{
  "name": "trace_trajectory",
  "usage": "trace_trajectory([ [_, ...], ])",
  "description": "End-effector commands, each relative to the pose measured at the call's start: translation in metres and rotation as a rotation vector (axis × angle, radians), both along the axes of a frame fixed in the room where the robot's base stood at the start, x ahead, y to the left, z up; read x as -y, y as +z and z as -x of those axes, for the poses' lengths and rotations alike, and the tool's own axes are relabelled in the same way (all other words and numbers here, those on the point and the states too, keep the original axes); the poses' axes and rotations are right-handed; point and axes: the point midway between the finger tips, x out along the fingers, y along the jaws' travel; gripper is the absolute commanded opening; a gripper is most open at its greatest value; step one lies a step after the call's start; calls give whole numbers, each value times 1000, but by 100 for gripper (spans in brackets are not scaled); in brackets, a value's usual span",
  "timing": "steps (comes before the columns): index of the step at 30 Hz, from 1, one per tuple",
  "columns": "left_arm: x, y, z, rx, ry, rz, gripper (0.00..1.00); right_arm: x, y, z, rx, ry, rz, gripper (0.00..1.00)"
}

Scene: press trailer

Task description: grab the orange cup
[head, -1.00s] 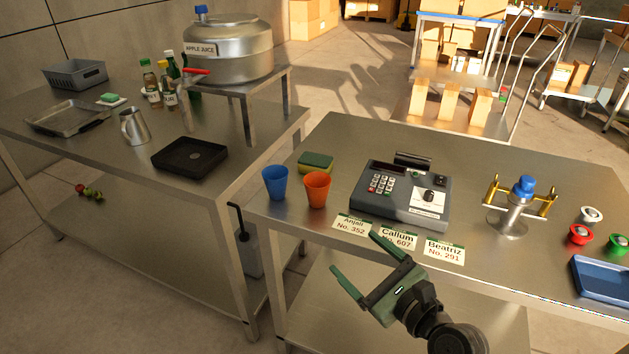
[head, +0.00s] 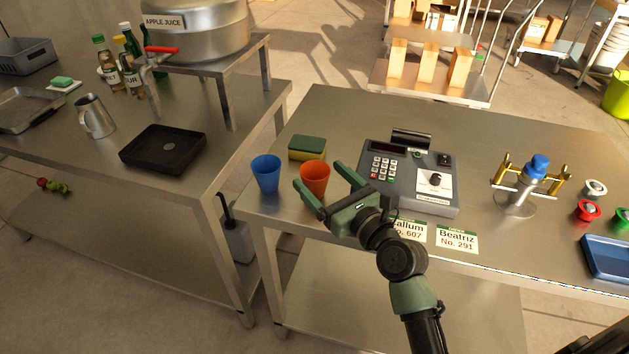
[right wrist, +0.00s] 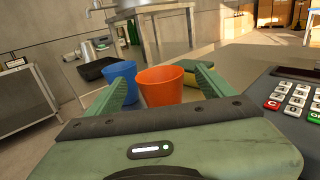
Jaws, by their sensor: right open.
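The orange cup (head: 314,178) stands upright near the left end of the right steel table. My right gripper (head: 320,180) is open, with its two green fingers pointing at the cup. In the head view one finger lies to the left and front of the cup and the other to its right. In the right wrist view the orange cup (right wrist: 160,86) shows between the open fingers (right wrist: 162,88); I cannot tell whether they touch it. My left gripper is not in view.
A blue cup (head: 266,173) stands just left of the orange cup. A sponge (head: 307,148) lies behind it. A grey card terminal (head: 410,178) sits close to the right of my gripper. Name cards (head: 457,238) lie along the front edge.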

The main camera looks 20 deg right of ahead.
Motion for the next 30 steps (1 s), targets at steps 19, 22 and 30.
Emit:
trace_trajectory([
  [19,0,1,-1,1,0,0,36,-4,0,-14,-1,0,1,20],
  [22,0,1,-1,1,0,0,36,-4,0,-14,-1,0,1,20],
  [30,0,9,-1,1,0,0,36,-4,7,-14,-1,0,1,20],
])
